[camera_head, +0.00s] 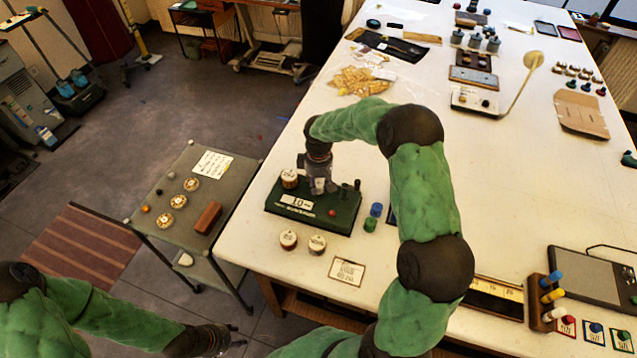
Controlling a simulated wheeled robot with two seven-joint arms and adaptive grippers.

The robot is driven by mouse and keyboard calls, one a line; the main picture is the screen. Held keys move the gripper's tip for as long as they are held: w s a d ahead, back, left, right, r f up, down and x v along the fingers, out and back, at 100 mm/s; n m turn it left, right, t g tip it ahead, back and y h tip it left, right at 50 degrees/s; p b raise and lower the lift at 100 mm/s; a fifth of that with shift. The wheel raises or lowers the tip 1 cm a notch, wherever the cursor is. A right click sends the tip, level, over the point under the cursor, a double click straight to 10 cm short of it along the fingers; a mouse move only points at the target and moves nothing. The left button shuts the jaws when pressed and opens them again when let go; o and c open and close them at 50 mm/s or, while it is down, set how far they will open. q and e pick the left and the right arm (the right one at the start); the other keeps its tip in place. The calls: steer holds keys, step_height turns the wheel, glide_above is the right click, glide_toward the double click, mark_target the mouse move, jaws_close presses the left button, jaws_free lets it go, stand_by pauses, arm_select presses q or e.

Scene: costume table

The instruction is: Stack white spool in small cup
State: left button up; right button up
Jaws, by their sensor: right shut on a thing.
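My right gripper (320,189) points down over the green scale-like device (313,211) at the left of the table. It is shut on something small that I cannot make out. A pale, round-topped cylinder (290,179) sits on the device just left of this gripper. Two similar pale cylinders (288,240) (317,245) stand in front of the device. I cannot tell which of these is the white spool or the small cup. My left gripper (236,337) is low at the bottom, off the table, with its fingers apart and empty.
A blue piece (376,210) and a green piece (370,225) stand right of the device, near a label card (347,271). A side cart (178,216) with gold-coloured rings stands left of the table. A rack with coloured pieces (537,312) is at lower right.

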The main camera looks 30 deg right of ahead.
mark_target(319, 183)
steer(key=o, duration=0.9)
steer(key=shift+c, duration=0.2)
steer(key=shift+r, duration=0.1)
steer(key=shift+r+p, duration=0.3)
step_height(319, 183, up, 12)
steer(key=shift+f, duration=0.1)
